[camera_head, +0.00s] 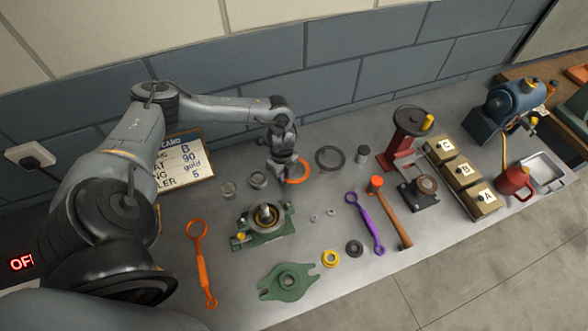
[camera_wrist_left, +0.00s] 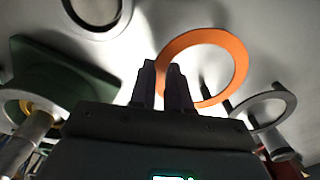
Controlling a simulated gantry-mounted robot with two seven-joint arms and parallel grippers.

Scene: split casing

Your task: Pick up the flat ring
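The flat ring (camera_head: 297,171) is a thin orange band at the back of the bench, beside my left gripper. In the left wrist view, the flat ring (camera_wrist_left: 239,62) shows nearly face-on. My left gripper (camera_head: 285,175) points down at its left side. In the left wrist view, the fingertips of my left gripper (camera_wrist_left: 161,66) are close together, one outside and one inside the ring, with its band between them. The right finger hides part of the band. I cannot tell whether the ring touches the bench. My right gripper is not in view.
A green casing half (camera_head: 264,236) with a bearing stands in front. A red press (camera_head: 388,157) and lettered boxes (camera_head: 463,169) stand to the right.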

